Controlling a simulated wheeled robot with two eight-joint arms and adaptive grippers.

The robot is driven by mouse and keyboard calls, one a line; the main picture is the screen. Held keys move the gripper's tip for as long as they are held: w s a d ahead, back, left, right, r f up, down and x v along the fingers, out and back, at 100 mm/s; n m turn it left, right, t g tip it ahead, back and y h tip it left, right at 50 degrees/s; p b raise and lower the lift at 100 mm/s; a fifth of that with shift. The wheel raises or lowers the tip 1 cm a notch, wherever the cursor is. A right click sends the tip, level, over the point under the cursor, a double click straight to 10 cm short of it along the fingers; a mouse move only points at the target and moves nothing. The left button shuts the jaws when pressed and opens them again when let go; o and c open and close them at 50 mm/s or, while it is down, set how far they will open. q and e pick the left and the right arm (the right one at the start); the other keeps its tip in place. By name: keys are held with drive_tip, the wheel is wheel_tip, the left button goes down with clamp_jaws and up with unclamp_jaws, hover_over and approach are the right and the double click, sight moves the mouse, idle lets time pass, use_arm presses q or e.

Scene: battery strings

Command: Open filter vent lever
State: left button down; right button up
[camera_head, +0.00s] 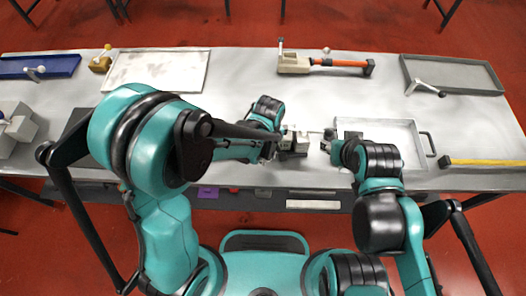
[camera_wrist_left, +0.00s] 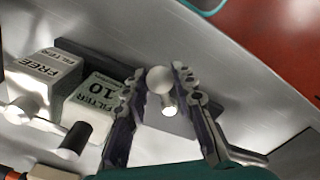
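In the left wrist view, a white ball knob (camera_wrist_left: 159,79) on a short pale stem, apparently the vent lever's end, shows between the fingers of my left gripper (camera_wrist_left: 159,76). The fingers are apart, with a gap on each side of the knob. Beside them stand a block marked FILTER 10 (camera_wrist_left: 101,96) and a block marked FREE FILTER (camera_wrist_left: 45,75). In the head view, the filter unit (camera_head: 293,143) is at the table's front middle, with my left gripper (camera_head: 273,148) close on its left. My right gripper (camera_head: 330,142) is just to its right; its fingers are too small to read.
A white tray (camera_head: 408,126) with a handle lies beside and behind my right gripper. A yellow bar (camera_head: 486,162) lies at the right front. Further back are a white tray (camera_head: 157,70), a tool with an orange handle (camera_head: 338,63) and a grey tray (camera_head: 468,74).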

use_arm(q)
drive_tip(key=shift+s+a+m, duration=0.25)
drive_tip(key=shift+a+m, duration=0.1)
drive_tip(key=shift+m, duration=0.3)
drive_tip(key=shift+s+a+m, duration=0.2)
drive_tip(key=shift+a+m, duration=0.1)
drive_tip(key=shift+m, duration=0.35)
drive_tip(key=shift+b, duration=0.3)
drive_tip(key=shift+s+a+m, duration=0.3)
drive_tip(key=shift+a+m, duration=0.4)
drive_tip(key=shift+m, duration=0.6)
drive_tip(key=shift+a, duration=0.1)
drive_tip(key=shift+s+a+m+b, duration=0.1)
drive_tip(key=shift+a+m+b, duration=0.1)
drive_tip(key=shift+a+m, duration=0.3)
drive_tip(key=shift+s+a+m+b, duration=0.1)
drive_tip(key=shift+a+m+b, duration=0.05)
drive_tip(key=shift+m, duration=0.55)
